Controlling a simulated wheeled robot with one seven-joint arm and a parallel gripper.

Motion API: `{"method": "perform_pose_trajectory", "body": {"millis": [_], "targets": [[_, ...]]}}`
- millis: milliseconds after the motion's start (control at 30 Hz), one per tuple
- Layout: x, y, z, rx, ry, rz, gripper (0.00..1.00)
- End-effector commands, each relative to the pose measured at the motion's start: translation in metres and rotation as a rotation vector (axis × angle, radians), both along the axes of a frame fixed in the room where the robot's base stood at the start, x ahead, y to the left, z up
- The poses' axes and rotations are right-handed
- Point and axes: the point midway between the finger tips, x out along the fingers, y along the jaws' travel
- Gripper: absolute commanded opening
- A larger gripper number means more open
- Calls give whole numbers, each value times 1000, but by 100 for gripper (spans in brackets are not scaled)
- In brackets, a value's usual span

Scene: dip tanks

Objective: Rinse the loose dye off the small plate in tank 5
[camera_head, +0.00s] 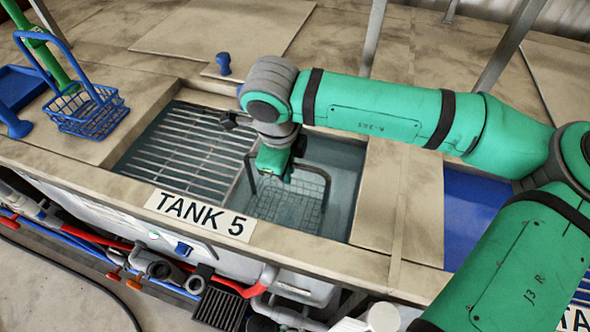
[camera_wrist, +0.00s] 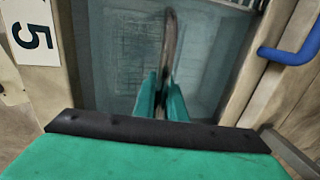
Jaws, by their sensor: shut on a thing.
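Tank 5 (camera_head: 340,165) is an open basin of grey-blue liquid, with a "TANK 5" label (camera_head: 200,215) on its front rim. My gripper (camera_head: 289,178) reaches down into the tank opening and is shut on the dark handle (camera_head: 324,182) of a wire basket. The basket's mesh (camera_head: 285,208) shows faintly below the liquid surface. In the wrist view the two green fingers (camera_wrist: 161,100) close around the handle bar (camera_wrist: 169,45), and the mesh (camera_wrist: 130,50) lies blurred beneath. I cannot make out the small plate or any dye on it.
A slatted grate (camera_head: 185,145) covers the tank's left part. A blue wire basket (camera_head: 88,112) stands on the left deck, near a blue tray (camera_head: 18,88). A blue knob (camera_head: 222,64) is behind the tank. A tank of blue liquid (camera_head: 470,210) lies to the right.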

Motion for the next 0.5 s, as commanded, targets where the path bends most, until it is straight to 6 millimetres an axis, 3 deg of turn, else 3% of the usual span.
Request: {"method": "perform_pose_trajectory", "body": {"millis": [233, 500], "targets": [[3, 10, 1, 1, -1, 0, 0], [1, 2, 1, 0, -1, -2, 0]]}}
